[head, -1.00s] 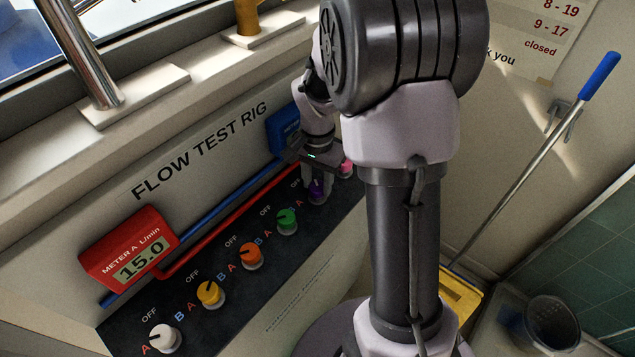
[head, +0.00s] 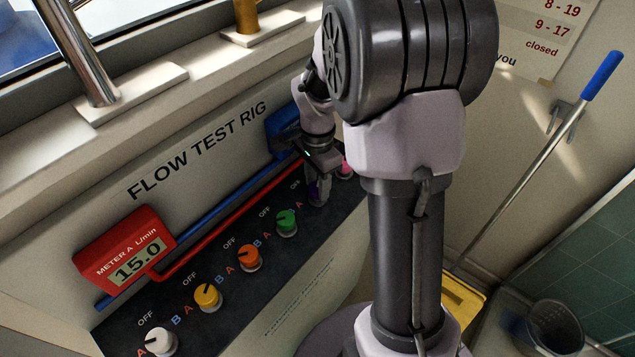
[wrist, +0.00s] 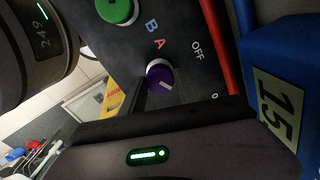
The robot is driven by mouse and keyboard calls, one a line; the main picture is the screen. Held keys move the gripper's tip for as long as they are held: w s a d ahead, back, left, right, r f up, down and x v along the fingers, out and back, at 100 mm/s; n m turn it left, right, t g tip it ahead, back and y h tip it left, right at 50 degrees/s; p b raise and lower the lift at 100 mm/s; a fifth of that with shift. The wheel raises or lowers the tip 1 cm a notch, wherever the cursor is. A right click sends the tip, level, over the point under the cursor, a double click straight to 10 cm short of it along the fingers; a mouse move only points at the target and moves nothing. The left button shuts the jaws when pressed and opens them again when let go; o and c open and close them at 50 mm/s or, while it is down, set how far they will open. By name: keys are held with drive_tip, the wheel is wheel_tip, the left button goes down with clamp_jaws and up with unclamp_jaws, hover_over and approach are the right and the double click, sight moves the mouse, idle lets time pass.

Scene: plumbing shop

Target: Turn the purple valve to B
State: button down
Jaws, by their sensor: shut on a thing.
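The purple valve (wrist: 160,72) shows in the wrist view, a round knob with a pale base and a pale mark on its face. A red A lies above it and OFF to its upper right; its own B letter is hidden behind my gripper. I cannot tell its exact setting. My gripper (head: 318,187) is shut on the purple valve in the head view and mostly covers it. In the wrist view a dark finger lies against the knob's lower left side.
The green valve (head: 286,222) is the near neighbour on the left, then the orange (head: 249,258), yellow (head: 208,297) and white (head: 160,342) valves. A pink knob (head: 344,168) is close on the right. The red meter (head: 124,251) reads 15.0. A blue meter (head: 284,129) hangs behind my gripper.

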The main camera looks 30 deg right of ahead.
sight(317, 187)
idle(0.3)
drive_tip(key=c, duration=0.9)
unclamp_jaws()
drive_tip(key=shift+r, duration=0.1)
wheel_tip(317, 187, up, 17)
drive_tip(key=p, duration=0.6)
drive_tip(key=shift+r+p, duration=0.15)
drive_tip(key=shift+p, duration=0.25)
